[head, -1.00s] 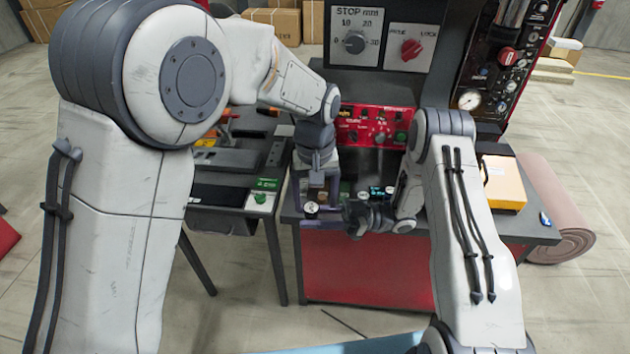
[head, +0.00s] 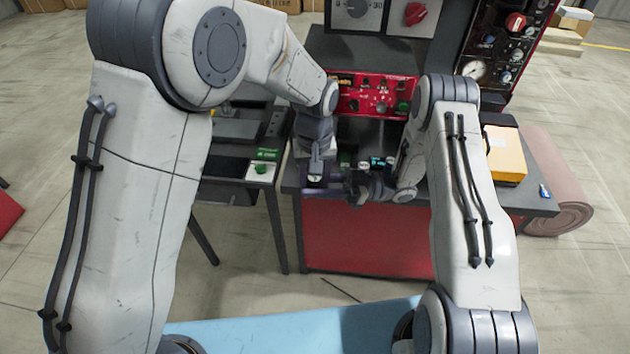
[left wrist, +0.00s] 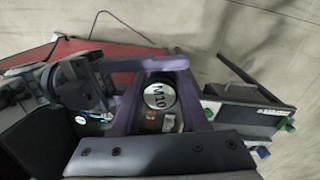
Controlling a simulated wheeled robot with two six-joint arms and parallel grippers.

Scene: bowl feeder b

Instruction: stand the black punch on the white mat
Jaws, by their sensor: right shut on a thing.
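In the left wrist view, a dark round piece with a white end marked M10 (left wrist: 158,96), apparently the black punch, shows end-on between the purple fingers of my left gripper (left wrist: 163,78). These fingers stand apart on either side of it; contact is unclear. My right gripper (left wrist: 140,64) comes in from the left of that view and is shut, apparently on this piece, though the contact is partly hidden. In the head view, my left gripper (head: 314,182) and right gripper (head: 352,188) are close together over the bench front. I cannot pick out the white mat.
The dark bench (head: 520,203) carries a red control panel (head: 375,97) behind the grippers and a yellow-orange box (head: 505,152) at right. A side table with a green-button switch (head: 262,170) stands at left. Small brown and grey blocks (left wrist: 160,121) lie below the fingers.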

